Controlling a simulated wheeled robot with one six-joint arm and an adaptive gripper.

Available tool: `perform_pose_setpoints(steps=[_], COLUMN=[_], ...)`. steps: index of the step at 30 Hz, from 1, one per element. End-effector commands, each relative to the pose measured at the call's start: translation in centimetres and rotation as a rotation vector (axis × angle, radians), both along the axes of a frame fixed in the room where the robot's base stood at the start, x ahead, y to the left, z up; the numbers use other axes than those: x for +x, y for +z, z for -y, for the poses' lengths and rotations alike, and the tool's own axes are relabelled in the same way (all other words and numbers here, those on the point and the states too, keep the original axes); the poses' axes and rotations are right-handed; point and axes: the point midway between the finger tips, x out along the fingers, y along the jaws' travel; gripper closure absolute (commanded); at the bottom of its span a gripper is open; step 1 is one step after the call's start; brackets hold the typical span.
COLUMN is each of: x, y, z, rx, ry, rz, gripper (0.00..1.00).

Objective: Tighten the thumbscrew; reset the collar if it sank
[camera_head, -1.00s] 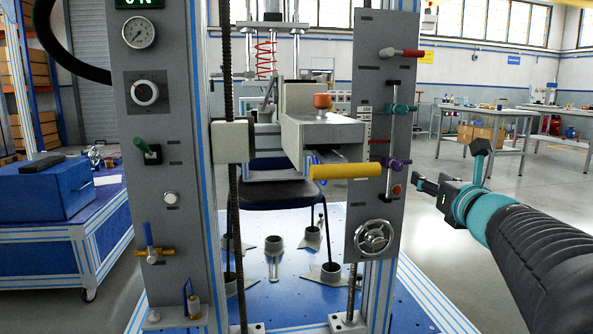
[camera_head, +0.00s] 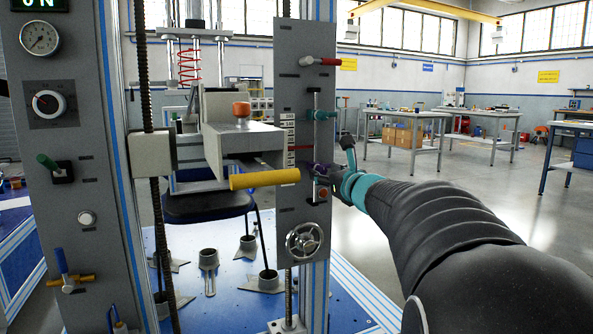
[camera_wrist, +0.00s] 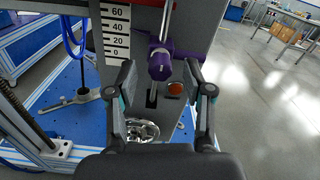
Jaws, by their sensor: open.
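A purple collar with a round knob (camera_wrist: 161,66) sits on a thin upright rod, beside a scale plate (camera_wrist: 116,35) marked 0 to 60. In the head view the purple collar (camera_head: 321,169) is low on the right panel, partly hidden by my gripper. A teal collar (camera_head: 321,115) is higher on the same rod. My gripper (camera_wrist: 159,78) is open, with one finger on each side of the purple knob in the wrist view. I cannot tell whether the fingers touch it. In the head view my gripper (camera_head: 330,184) is at the panel's right edge.
A handwheel (camera_head: 306,241) is lower on the panel, and a red-handled lever (camera_head: 320,61) is above. A yellow bar (camera_head: 264,179) sticks out to the left. Open floor lies right of the frame.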

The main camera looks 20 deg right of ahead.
Motion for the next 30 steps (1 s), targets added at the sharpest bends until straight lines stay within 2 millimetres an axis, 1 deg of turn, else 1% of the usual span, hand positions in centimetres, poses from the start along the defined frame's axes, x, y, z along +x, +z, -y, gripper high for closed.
perform_pose_setpoints(steps=[1,3,6,16,22,23,30], x=[0.7,1.3,1.8,2.1,2.0,2.0,2.0], y=[0.0,0.0,0.0,0.0,0.0,0.0,0.0], z=[0.0,-0.1,-0.1,-0.1,-0.1,-0.1,-0.1], rx=[0.0,0.0,0.001,0.001,0.001,0.001,0.01], ry=[0.001,0.001,0.001,-0.001,-0.001,-0.001,-0.001], rz=[-0.001,-0.001,0.0,0.0,0.0,0.0,0.0], gripper=[0.49,0.49,0.49,0.49,0.99,1.0,1.0])
